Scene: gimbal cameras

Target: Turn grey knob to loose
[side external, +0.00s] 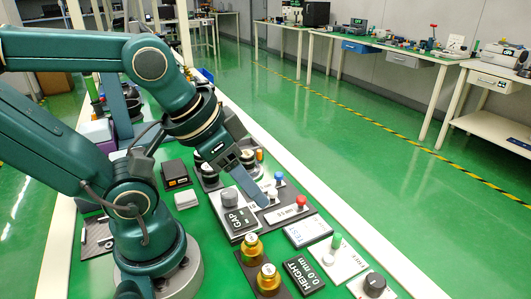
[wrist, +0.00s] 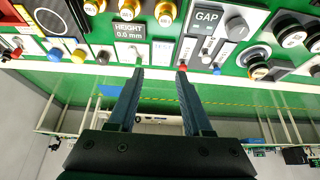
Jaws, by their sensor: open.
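A round grey knob (side external: 229,197) stands on a light plate beside the dark GAP panel (side external: 238,219). In the wrist view the grey knob (wrist: 237,28) is at the upper right, right of the GAP panel (wrist: 207,18). Its pointer direction and any loose mark are too small to read. My gripper (side external: 265,201) hangs over the panels, just right of the grey knob in the side view. In the wrist view my gripper (wrist: 160,73) has its two fingers apart with nothing between them, and the knob lies outside them to the right.
Red-topped (side external: 301,201), blue-topped (side external: 279,177) and green-topped (side external: 336,241) levers stand near the fingers. Gold knobs (side external: 268,277) and the HEIGHT panel (side external: 304,275) are in front. A black knob (side external: 375,283) is at the lower right. The bench's pale edge (side external: 345,235) borders the open floor.

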